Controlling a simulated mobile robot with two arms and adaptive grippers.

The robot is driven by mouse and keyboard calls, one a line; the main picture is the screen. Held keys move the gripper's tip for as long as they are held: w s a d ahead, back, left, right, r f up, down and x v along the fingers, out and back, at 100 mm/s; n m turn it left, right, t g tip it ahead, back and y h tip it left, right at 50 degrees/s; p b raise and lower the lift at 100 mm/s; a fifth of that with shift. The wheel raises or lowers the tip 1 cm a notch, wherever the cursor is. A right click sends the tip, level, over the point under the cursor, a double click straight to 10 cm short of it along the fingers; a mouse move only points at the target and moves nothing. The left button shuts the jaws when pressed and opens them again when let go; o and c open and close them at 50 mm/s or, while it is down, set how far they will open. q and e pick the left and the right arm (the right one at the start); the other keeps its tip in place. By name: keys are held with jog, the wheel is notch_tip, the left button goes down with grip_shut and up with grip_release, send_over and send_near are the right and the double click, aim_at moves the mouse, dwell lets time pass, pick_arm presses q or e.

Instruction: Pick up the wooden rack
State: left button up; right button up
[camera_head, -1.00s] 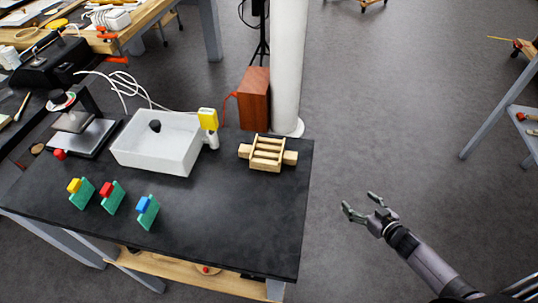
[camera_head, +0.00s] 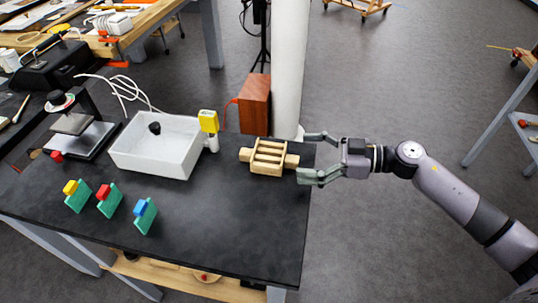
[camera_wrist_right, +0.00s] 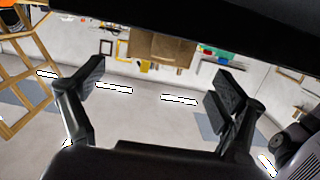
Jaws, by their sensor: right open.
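The wooden rack (camera_head: 268,157), a pale slatted frame with a stubby block at each end, lies near the right edge of the black table. My right gripper (camera_head: 308,157) is at the table's right edge, open and empty, with its fingers pointing left at the rack. The rack's right end block is just in front of the gap between the fingertips; I cannot tell whether they touch. In the right wrist view the two fingers (camera_wrist_right: 163,80) are wide apart, and I cannot make out the rack there. My left gripper is not in view.
The black table (camera_head: 235,230) also holds a white tray (camera_head: 155,160), a yellow-topped item (camera_head: 208,122) left of the rack, and several coloured blocks on green bases at the front left. A white column (camera_head: 289,70) and brown box (camera_head: 255,103) stand behind. The tabletop before the rack is clear.

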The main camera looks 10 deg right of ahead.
aim_at(256, 153)
jog(key=p+x, duration=0.1)
jog(key=x, duration=0.8)
jog(key=shift+d, duration=0.1)
jog(key=c, duration=1.3)
